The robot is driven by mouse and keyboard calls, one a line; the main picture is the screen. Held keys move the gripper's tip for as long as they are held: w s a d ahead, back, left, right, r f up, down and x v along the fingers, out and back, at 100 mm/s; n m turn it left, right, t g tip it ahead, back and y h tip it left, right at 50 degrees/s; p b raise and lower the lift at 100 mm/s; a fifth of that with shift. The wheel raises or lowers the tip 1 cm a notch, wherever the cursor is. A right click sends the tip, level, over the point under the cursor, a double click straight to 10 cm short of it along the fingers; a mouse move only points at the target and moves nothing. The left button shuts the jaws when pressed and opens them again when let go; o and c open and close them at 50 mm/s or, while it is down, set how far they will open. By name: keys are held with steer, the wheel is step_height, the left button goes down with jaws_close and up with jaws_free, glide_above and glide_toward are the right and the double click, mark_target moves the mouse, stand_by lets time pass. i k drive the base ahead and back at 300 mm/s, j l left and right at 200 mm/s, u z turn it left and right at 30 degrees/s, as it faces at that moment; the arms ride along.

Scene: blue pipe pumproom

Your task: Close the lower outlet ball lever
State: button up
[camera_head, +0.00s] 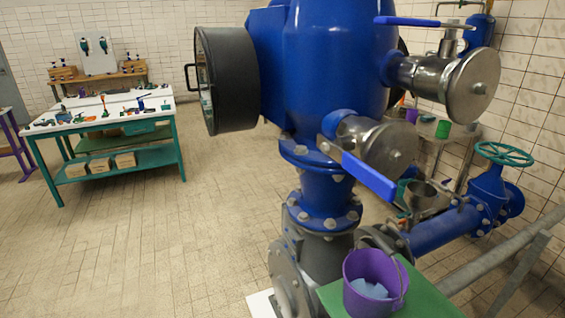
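The lower outlet ball lever (368,177) has a blue handle on a short metal plate. It slants down to the right, in front of the lower steel outlet (385,150) on the big blue vessel (335,70). The outlet's round steel cap faces right and toward me. Above it, a second blue lever (415,22) lies nearly level over the upper steel outlet (460,86). My gripper is not in view, and nothing touches the lower lever.
A purple bucket (370,298) stands on a green surface (425,290) below the lever. A blue pipe (437,233) with a green handwheel (503,154) and a grey rail (490,255) are at right. A black-rimmed round hatch (228,80) juts out left. The tiled floor at left is clear before a workbench (100,117).

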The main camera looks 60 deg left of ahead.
mark_target(384, 188)
steer(key=u, duration=1.1)
